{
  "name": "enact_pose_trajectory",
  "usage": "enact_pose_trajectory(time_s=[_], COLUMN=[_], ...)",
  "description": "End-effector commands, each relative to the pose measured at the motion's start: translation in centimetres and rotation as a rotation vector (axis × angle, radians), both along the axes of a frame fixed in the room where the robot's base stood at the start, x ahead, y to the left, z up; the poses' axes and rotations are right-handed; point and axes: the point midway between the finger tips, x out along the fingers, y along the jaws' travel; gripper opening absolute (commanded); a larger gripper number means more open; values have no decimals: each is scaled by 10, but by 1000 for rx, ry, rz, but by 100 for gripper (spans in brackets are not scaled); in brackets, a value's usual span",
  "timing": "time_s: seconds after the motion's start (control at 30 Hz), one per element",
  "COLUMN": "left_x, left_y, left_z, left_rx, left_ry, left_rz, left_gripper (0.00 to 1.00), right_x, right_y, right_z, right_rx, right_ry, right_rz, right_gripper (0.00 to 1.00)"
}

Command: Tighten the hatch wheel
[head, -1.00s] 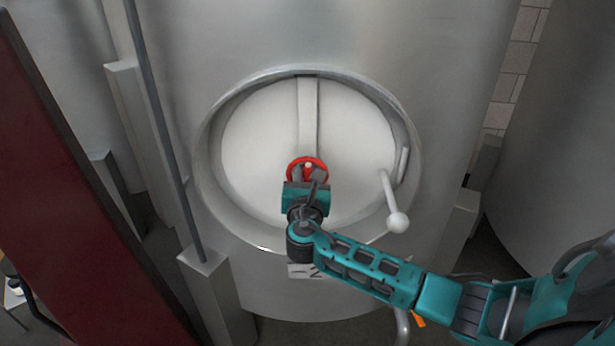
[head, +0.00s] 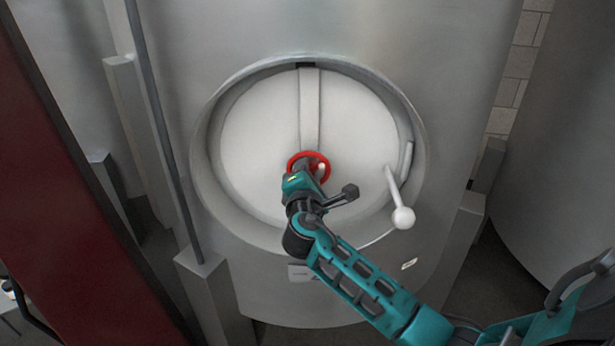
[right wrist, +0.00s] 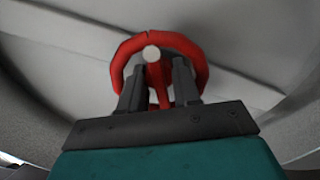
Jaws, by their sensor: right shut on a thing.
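The round pale hatch door (head: 255,140) sits in a metal rim on the tank front, with a vertical bar (head: 309,105) across it. The red hatch wheel (head: 324,166) is at the door's middle, at the bar. My right gripper (head: 303,172) reaches it from below and is shut on the wheel. In the right wrist view the red wheel (right wrist: 190,48) arches beyond the dark fingers of my gripper (right wrist: 158,88), with a red spoke between them. A pale round knob (right wrist: 151,53) shows on the wheel. My left gripper is not in view.
A white ball-ended handle (head: 403,217) sticks out at the door's right side. A dark red upright panel (head: 65,200) stands at left, beside a grey post (head: 205,265). Another tank (head: 570,150) is at right.

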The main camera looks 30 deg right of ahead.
Motion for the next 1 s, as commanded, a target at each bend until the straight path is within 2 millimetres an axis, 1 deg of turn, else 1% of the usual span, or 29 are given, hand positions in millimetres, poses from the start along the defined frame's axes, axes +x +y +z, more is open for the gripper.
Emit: enact_pose_trajectory(time_s=[0.03, 0.43, 0.7, 0.83, 1.0], left_x=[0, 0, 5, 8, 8], left_y=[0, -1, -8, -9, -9], left_z=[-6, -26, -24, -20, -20], left_rx=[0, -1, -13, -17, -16], left_ry=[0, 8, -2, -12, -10], left_rz=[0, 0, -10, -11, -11], left_gripper=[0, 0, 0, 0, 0], right_x=[0, 0, 0, 0, 0], right_y=[1, 1, 1, 0, 0], right_z=[-4, -2, 0, 1, 1], right_rx=[40, 310, 414, 439, 453], right_ry=[-25, -213, -288, -305, -315], right_rz=[0, -1, -1, -1, -1], right_gripper=[1, 1, 1, 1, 1])
